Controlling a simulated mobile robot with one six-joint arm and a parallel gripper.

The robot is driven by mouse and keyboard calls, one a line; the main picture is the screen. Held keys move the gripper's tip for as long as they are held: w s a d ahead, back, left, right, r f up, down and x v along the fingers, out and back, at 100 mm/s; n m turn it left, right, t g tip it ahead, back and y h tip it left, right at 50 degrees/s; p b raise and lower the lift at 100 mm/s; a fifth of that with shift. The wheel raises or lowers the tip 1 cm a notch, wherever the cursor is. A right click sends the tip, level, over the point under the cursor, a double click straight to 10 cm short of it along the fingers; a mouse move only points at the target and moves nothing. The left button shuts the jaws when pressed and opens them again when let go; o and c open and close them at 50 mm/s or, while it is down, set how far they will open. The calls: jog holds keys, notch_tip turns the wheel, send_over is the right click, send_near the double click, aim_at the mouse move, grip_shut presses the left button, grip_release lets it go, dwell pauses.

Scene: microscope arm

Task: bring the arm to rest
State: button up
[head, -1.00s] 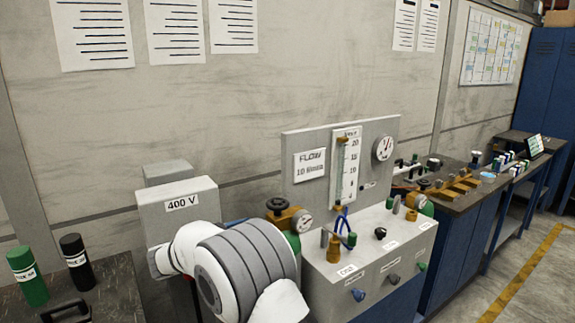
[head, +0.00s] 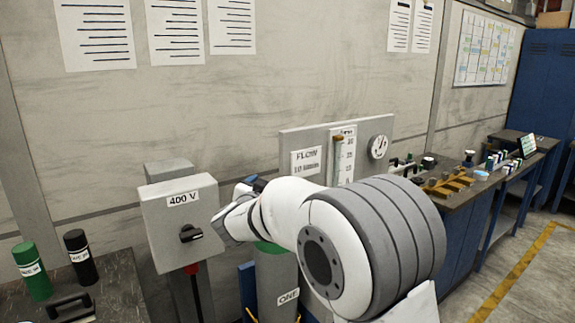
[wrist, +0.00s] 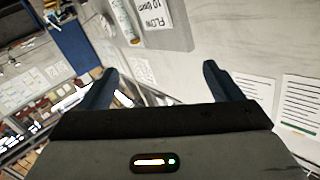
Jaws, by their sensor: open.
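My gripper shows in the wrist view (wrist: 160,88) with its two dark blue fingers spread apart and nothing between them. In the head view my white and grey arm crosses the middle, and its wrist end lies just right of the 400 V box. My gripper's fingers are mostly hidden behind the arm there. Beyond the fingers, the wrist view shows the wall and part of the flow panel.
The 400 V box (head: 178,222) with a black knob is close to my arm's left. The flow panel (head: 304,186) is behind my arm and partly hidden. A green bottle (head: 32,268) and a black bottle (head: 80,257) stand on the left bench. Floor at right is clear.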

jog(key=s+d+f+n+g+y, duration=0.1)
jog(key=s+d+f+g, duration=0.3)
jog(key=s, duration=0.9)
jog(key=s+d+f+n+g+y, duration=0.2)
jog(key=s+d+f+n+g, duration=0.1)
jog(key=s+d, duration=0.6)
jog(key=s+d+f+n+g+y, duration=0.2)
jog(key=s+d+f+g, duration=0.4)
jog(key=s, duration=1)
jog(key=shift+s+d+g, duration=0.3)
jog(key=shift+s+d, duration=0.05)
jog(key=shift+d, duration=0.15)
